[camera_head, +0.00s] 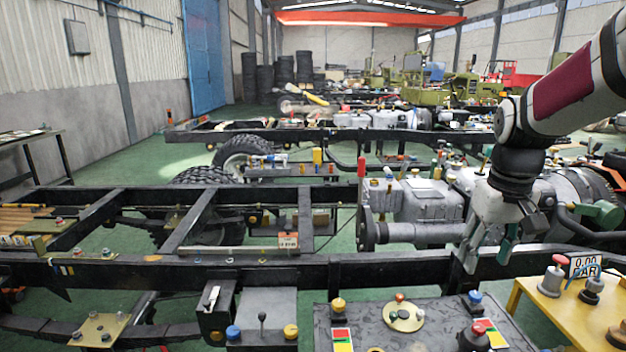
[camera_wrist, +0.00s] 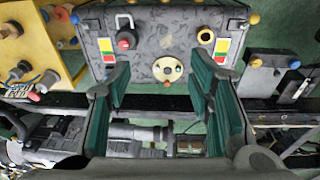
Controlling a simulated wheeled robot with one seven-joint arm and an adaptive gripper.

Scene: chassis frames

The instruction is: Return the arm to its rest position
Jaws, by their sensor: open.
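My gripper (camera_head: 488,250) hangs at the right of the head view, fingers down, above the black chassis rail (camera_head: 400,268) and behind the dark control panel (camera_head: 375,318). In the wrist view my gripper (camera_wrist: 165,105) has its two green-padded fingers spread wide apart. The space between them is empty. My arm comes in from the upper right of the head view, bent at the wrist. In the wrist view the control panel (camera_wrist: 200,30) lies past the fingertips, with a round beige dial (camera_wrist: 167,69) near its middle.
A yellow table (camera_head: 575,318) with a gauge display (camera_head: 585,265) and several knobs stands at the right. A grey engine and gearbox (camera_head: 430,205) sit close behind my gripper. More chassis frames, a tyre (camera_head: 240,152) and green machines (camera_head: 455,85) stand farther back. Green floor shows at the left.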

